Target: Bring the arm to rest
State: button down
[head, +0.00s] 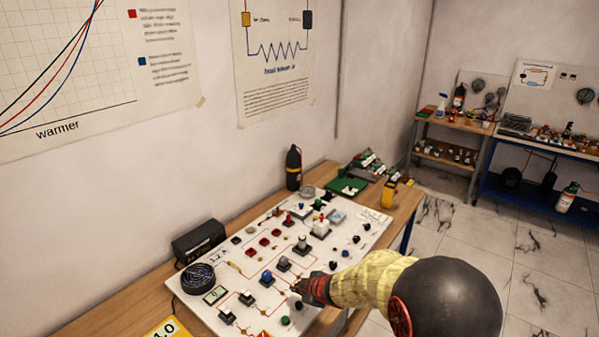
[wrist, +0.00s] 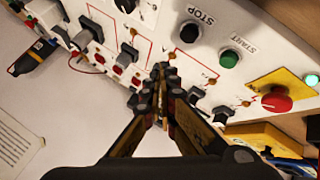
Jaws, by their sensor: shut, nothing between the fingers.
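My gripper (head: 299,287) hangs over the lower right part of a white control panel (head: 360,236) in the head view, with my arm coming in from the right. In the wrist view my gripper (wrist: 162,75) has its fingertips together, with nothing between them. The tips are over the panel, near red-lined circuits and small knobs. I cannot tell whether they touch it. Part of the panel is hidden behind my gripper and arm.
The panel lies on a wooden bench (head: 125,297). A black box (head: 199,241), a coil of cable (head: 197,278) and a dark bottle (head: 293,168) stand along its wall side. Open tiled floor (head: 470,235) lies to the right.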

jog(key=d+f, duration=0.1)
jog(key=s+d+f+m+h, duration=0.1)
jog(key=d, duration=0.1)
jog(key=d+f+h, duration=0.1)
jog(key=d, duration=0.1)
jog(key=shift+s+m+g, duration=0.3)
jog(key=shift+s+m, duration=0.1)
jog(key=s+d+r+m+g+h, duration=0.3)
jog(key=s+d+r+m+h, duration=0.3)
jog(key=s+d, duration=0.65)
jog(key=s+d+r+m+y+b, duration=0.1)
jog(key=s+r+m, duration=0.3)
jog(key=s+r, duration=0.5)
jog(key=s+d+r+m+t+y+b, duration=0.1)
jog(key=s+r+m+y+b, duration=0.1)
jog(key=s+r, duration=0.7)
jog(key=s+m+b, duration=0.1)
jog(key=s, duration=0.4)
jog(key=shift+m+t+b, duration=0.3)
jog(key=shift+m+b, duration=0.1)
jog(key=c, duration=2.6)
grip_release()
jog(key=shift+r, duration=0.1)
